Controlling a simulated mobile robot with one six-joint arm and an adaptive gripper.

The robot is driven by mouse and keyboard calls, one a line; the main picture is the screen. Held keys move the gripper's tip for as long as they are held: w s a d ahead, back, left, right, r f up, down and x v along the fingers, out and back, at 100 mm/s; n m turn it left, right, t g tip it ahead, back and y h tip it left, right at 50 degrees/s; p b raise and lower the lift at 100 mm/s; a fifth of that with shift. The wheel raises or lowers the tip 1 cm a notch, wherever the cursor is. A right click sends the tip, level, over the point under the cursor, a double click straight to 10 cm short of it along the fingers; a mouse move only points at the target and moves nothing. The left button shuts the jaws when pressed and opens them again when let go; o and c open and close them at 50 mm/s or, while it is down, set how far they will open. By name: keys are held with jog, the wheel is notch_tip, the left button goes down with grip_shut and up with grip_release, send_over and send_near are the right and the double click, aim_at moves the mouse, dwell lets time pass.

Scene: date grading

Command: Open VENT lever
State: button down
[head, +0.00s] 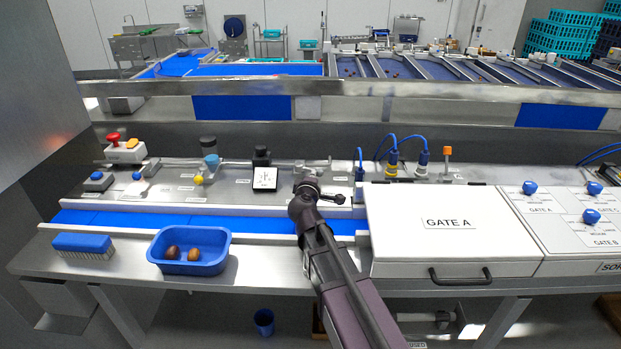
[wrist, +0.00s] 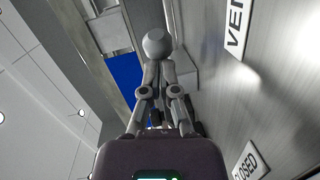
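My gripper (head: 309,188) is over the rear panel of the bench, left of the white GATE A box. In the wrist view its two fingers (wrist: 159,80) converge toward a round grey knob (wrist: 157,43), which looks like the end of a lever. The knob covers the fingertips, so I cannot tell whether they grip it or only stand beside it. A partly cut-off label starting "VEN" (wrist: 236,27) and a label reading "CLOSED" (wrist: 250,162), cut at the edge, lie to the right. The lever's shaft and pivot are not clearly visible.
The GATE A box (head: 400,250) stands close on the right. A blue tray (head: 190,267) with two dates and a blue brush (head: 84,245) are at the front left.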

jog(key=shift+w+d, duration=0.3)
jog(key=shift+d, duration=0.15)
jog(key=shift+w+d, duration=0.5)
jog(key=shift+w, duration=0.2)
jog(key=shift+r, duration=0.1)
